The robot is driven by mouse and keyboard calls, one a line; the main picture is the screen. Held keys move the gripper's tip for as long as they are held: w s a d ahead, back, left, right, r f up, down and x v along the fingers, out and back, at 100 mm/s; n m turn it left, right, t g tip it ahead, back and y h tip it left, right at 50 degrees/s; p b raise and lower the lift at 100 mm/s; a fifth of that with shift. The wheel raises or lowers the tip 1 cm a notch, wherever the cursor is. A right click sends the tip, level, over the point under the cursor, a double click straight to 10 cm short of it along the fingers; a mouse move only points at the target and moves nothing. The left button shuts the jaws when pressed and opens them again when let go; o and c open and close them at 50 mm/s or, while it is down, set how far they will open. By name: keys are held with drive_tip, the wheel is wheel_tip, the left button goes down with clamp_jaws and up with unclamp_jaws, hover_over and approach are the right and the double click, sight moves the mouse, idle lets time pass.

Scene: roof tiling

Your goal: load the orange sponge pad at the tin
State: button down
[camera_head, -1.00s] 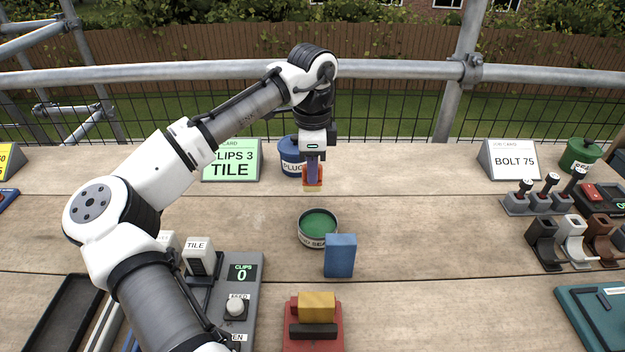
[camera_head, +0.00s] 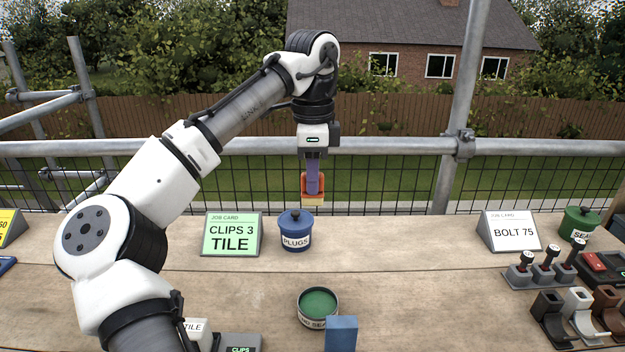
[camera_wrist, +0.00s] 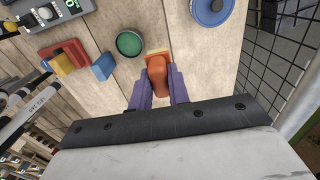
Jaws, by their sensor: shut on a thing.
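My gripper (camera_head: 313,180) is shut on the orange sponge pad (camera_head: 312,189), whose lower face is pale yellow. The head view shows it held high above the boards, against the fence and mesh behind. The wrist view also shows the orange pad (camera_wrist: 157,73) between the purple fingers. The open round tin (camera_head: 318,308) holds green stuff and stands on the boards, with a label partly readable as "SEA". In the wrist view the tin (camera_wrist: 130,43) lies just left of the pad, apart from it.
A blue block (camera_head: 341,334) stands by the tin. A blue lidded PLUGS pot (camera_head: 295,232) and a green job card (camera_head: 232,234) stand behind. A red holder with a yellow block (camera_wrist: 63,60) shows in the wrist view. Levers (camera_head: 547,266) and brackets are at right.

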drive_tip(key=c, duration=1.9)
unclamp_jaws()
clamp_jaws()
drive_tip(key=s+f+b, duration=0.1)
drive_tip(key=s+f, duration=0.2)
drive_tip(key=f, duration=0.2)
drive_tip(key=s+f+b, duration=0.2)
drive_tip(key=s+f, duration=0.1)
drive_tip(key=f, duration=0.3)
drive_tip(key=s+d+f+b, duration=0.1)
drive_tip(key=s+f+b, duration=0.1)
drive_tip(key=f, duration=0.3)
drive_tip(key=shift+s+f, duration=0.25)
drive_tip(key=shift+s, duration=0.25)
drive_tip(key=shift+f+b, duration=0.4)
drive_tip(key=shift+f, duration=0.1)
drive_tip(key=shift+f+p, duration=0.1)
drive_tip(key=shift+p, duration=0.3)
